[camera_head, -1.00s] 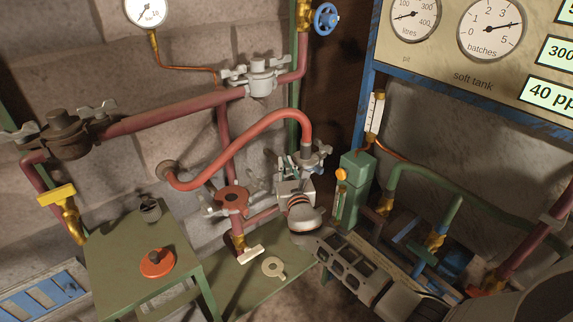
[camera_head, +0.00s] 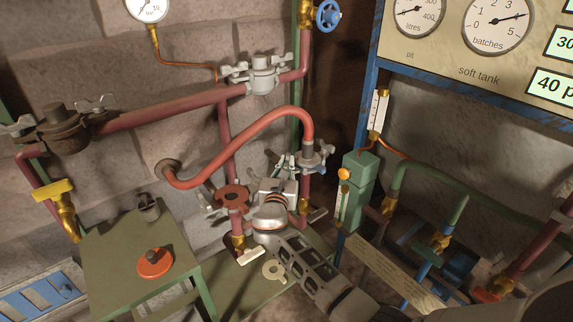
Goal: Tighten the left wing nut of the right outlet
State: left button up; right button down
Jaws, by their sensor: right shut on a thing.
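The right outlet (camera_head: 313,157) is a grey clamp where the curved red hose (camera_head: 240,142) ends, above a short red pipe. Its left wing nut (camera_head: 284,161) is small and mostly hidden by my right gripper. My right gripper (camera_head: 284,170) reaches up from below, at the left side of that outlet. Its fingers are shut at the wing nut, though the grip itself is partly hidden. The outlet's right wing nut (camera_head: 327,147) shows free of the gripper. My left gripper is not in view.
An orange-red flange (camera_head: 233,196) with wing nuts stands close left of my gripper. A green post (camera_head: 357,178) stands to the right. A green table (camera_head: 110,262) at lower left bears an orange disc (camera_head: 155,263) and a small grey pot (camera_head: 148,208).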

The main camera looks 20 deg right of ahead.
jog(key=c, duration=2.1)
grip_release()
jog(key=shift+c, duration=0.2)
jog(key=v, duration=1.2)
